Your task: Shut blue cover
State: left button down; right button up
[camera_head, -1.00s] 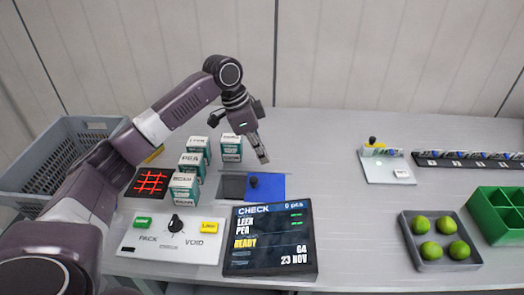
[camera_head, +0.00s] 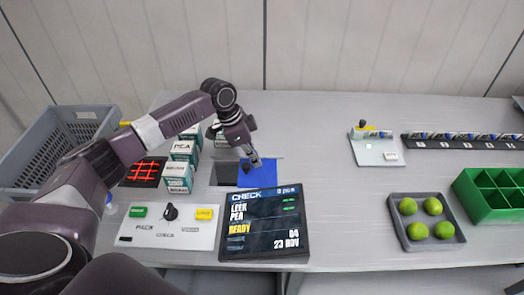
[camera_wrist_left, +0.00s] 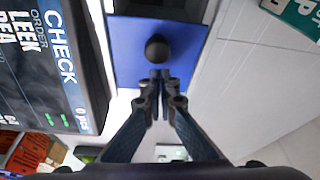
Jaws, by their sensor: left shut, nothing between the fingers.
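The blue cover (camera_head: 268,176) is a flat plate on the table behind the screen, with a dark opening (camera_head: 224,174) uncovered to its left. Its dark round knob (camera_head: 246,166) stands near the cover's left edge. My left gripper (camera_head: 257,163) is shut and empty, low over the cover, just to the right of the knob. In the left wrist view, the blue cover (camera_wrist_left: 130,62) and knob (camera_wrist_left: 157,48) lie just beyond the closed fingertips (camera_wrist_left: 160,78). Whether the fingertips touch the knob I cannot tell. My right gripper is out of view.
The screen (camera_head: 265,224) stands close in front of the cover. White-and-green boxes (camera_head: 178,177) stand to the left. A switch panel (camera_head: 170,227) lies at front left, a grey tray of limes (camera_head: 437,243) at right. The table between cover and tray is clear.

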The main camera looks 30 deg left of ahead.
pick_arm(q)
jog(key=shift+s+a, duration=0.35)
jog(key=shift+w, duration=0.1)
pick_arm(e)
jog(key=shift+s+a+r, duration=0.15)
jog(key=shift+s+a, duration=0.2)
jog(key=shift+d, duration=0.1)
pick_arm(q)
jog(key=s+a+p, duration=0.3)
jog(key=s+a, duration=0.1)
jog(key=a, duration=0.5)
jog(key=shift+s+a, duration=0.2)
jog(key=shift+s, duration=0.05)
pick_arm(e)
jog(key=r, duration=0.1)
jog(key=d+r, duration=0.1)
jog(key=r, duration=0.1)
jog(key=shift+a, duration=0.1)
